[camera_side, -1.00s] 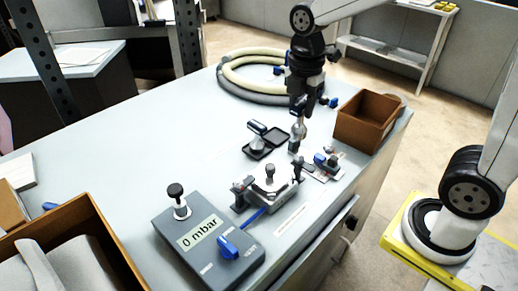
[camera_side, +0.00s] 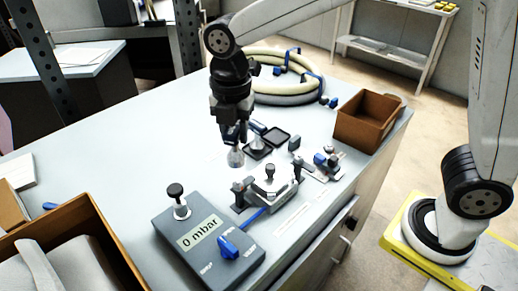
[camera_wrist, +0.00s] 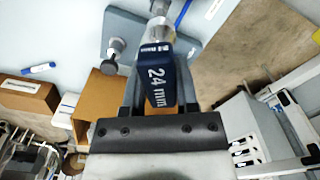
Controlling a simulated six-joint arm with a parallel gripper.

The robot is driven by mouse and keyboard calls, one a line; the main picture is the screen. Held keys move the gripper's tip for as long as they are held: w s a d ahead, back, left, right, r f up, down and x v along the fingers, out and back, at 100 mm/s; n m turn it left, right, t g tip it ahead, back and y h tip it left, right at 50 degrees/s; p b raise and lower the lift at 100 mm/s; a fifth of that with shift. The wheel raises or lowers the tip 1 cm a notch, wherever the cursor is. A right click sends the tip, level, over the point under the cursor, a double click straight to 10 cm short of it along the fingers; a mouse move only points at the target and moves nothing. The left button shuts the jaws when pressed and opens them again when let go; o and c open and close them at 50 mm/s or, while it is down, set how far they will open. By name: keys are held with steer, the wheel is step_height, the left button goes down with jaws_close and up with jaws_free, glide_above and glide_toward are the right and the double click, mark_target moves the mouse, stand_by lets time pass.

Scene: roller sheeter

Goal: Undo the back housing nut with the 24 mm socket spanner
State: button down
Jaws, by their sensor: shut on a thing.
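My gripper (camera_side: 234,132) is shut on the 24 mm socket spanner (camera_wrist: 157,82), whose dark blue handle reads "24 mm" in the wrist view. In the side view the spanner's metal socket (camera_side: 236,158) hangs below my gripper, above the bench and apart from the housing. The metal housing (camera_side: 272,187) sits on the bench, below and right of the spanner, with a knob on top and dark clamp-like posts at its left (camera_side: 240,192) and right (camera_side: 299,168). I cannot tell the back nut apart. In the wrist view the socket's end is hardly visible at the top.
A grey control box (camera_side: 208,243) reading "0 mbar" stands in front, with an upright black knob (camera_side: 176,191). Black trays (camera_side: 276,136) and a dark block (camera_side: 294,144) lie behind the housing. A brown bin (camera_side: 367,121) is at the right. The bench's left middle is clear.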

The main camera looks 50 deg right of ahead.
mark_target(236, 152)
steer(key=shift+f, duration=2.25)
steer(key=shift+m, duration=0.3)
steer(key=m, duration=1.1)
steer(key=shift+f, duration=1.4)
stand_by(1.5)
stand_by(0.4)
